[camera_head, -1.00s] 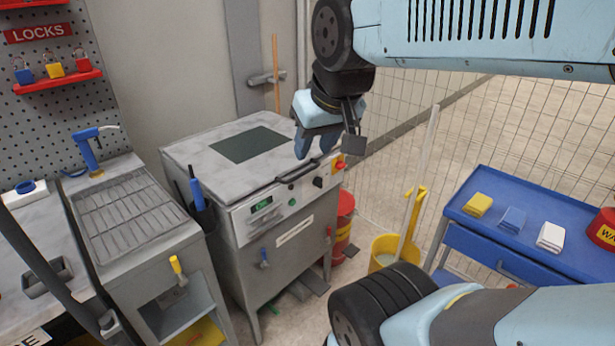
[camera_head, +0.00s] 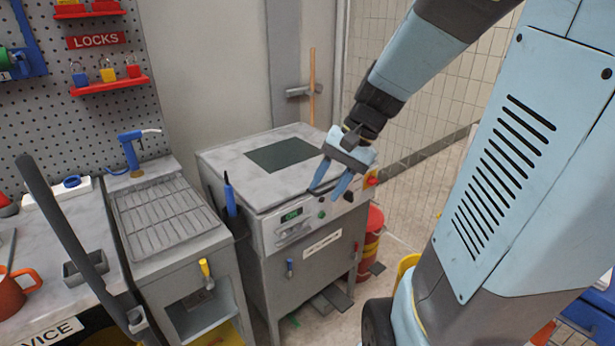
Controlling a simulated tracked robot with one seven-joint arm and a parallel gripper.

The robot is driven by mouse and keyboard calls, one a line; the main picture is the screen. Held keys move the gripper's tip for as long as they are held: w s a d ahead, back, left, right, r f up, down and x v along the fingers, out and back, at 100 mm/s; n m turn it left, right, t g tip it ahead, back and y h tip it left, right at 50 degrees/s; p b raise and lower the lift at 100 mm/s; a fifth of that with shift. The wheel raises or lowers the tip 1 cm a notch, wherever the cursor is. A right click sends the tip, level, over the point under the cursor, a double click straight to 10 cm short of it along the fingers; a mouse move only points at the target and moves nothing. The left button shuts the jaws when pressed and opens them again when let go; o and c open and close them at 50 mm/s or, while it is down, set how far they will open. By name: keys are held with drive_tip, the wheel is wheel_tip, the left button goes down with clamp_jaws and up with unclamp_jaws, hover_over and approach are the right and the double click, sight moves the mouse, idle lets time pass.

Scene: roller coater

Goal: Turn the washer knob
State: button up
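The washer is a grey cabinet with a marbled lid (camera_head: 225,160) and a front control panel (camera_head: 270,238). The panel carries a small green display, a green button (camera_head: 321,214), a small black knob (camera_head: 348,196) and a red and yellow switch (camera_head: 371,178) at its right end. My gripper (camera_head: 332,183) points down over the lid's front edge, just above and left of the black knob in the picture. Its two light blue fingers are apart with nothing visible between them. The fingers partly cover the lid handle. Whether they touch anything I cannot tell.
A grated drain stand (camera_head: 165,215) with a blue spray tap (camera_head: 131,150) is left of the washer. A blue-handled tool (camera_head: 229,195) hangs on the washer's left side. Floor in front shows partly.

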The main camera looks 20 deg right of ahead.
drive_tip(key=w+d+f+m+y, duration=0.2)
drive_tip(key=w+f+m+y, duration=0.3)
drive_tip(key=w, duration=0.1)
drive_tip(key=m+t+h, duration=0.4)
drive_tip(key=m+t, duration=1.2)
drive_tip(key=m, duration=0.5)
approach(353, 197)
drive_tip(key=x, duration=0.9)
drive_tip(key=shift+r, duration=0.1)
clamp_jaws()
